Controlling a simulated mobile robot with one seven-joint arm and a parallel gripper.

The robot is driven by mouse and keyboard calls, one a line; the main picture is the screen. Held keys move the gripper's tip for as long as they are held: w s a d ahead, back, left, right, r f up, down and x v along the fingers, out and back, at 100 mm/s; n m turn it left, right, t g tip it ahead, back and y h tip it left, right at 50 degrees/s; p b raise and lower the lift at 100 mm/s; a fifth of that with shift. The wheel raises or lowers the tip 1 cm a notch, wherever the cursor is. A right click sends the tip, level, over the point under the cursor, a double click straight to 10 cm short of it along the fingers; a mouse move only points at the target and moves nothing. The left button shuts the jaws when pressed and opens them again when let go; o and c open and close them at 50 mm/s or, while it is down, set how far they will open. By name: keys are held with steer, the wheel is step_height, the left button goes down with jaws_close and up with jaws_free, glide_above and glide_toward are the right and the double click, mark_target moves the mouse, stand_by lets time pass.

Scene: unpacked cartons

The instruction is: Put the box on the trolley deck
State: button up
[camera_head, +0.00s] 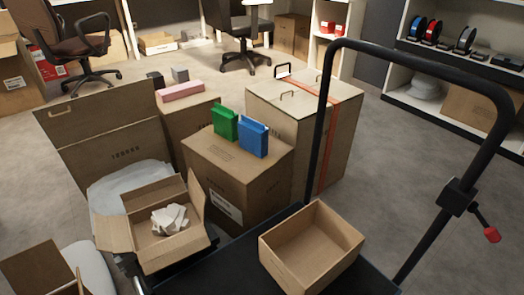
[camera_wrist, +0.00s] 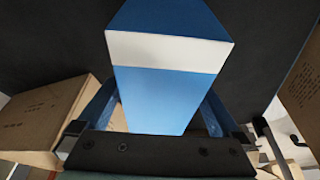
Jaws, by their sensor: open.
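In the wrist view a blue box with a white band (camera_wrist: 160,95) fills the middle, over a dark flat surface. My gripper (camera_wrist: 157,112) has its fingers spread apart, one on each side of this box. I cannot tell whether they touch it. In the head view my gripper does not show, and I cannot make out this banded box there. The black trolley deck (camera_head: 215,265) is at the bottom, cut off by the frame edge. An open, empty-looking carton (camera_head: 290,265) stands on its right part.
A green box (camera_head: 224,122) and a blue box (camera_head: 253,138) stand on a closed carton (camera_head: 245,187) behind the deck. The trolley's black handle (camera_head: 322,120) arches over the right. An open carton with white packing (camera_head: 150,245) is left. In the wrist view cartons flank both sides.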

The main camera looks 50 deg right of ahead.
steer(key=p+v, duration=0.5)
steer(key=v, duration=0.5)
steer(key=shift+s+a+r+p, duration=0.1)
steer(key=shift+r+p, duration=0.15)
steer(key=shift+p, duration=0.05)
